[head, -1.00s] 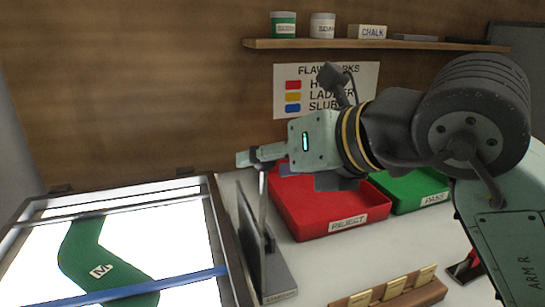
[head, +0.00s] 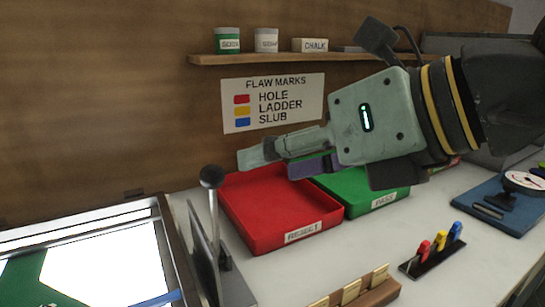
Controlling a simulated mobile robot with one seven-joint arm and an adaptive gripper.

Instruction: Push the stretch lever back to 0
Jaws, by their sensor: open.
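The stretch lever (head: 213,215) is a thin metal rod with a dark ball knob (head: 212,177). It stands nearly upright on its dark bracket at the right edge of the light board. Its scale cannot be read. My gripper (head: 277,161) is open and empty, pointing left over the red bin, to the right of the knob and apart from it. The green sock (head: 22,277) lies on the lit board (head: 95,262) at the lower left, mostly cut off by the frame.
The red REJECT bin (head: 265,238) and green PASS bin (head: 375,200) stand right of the lever. A wooden block with brass clips (head: 352,291) and a rack of coloured markers (head: 435,250) are in front. A shelf (head: 290,59) runs along the back wall.

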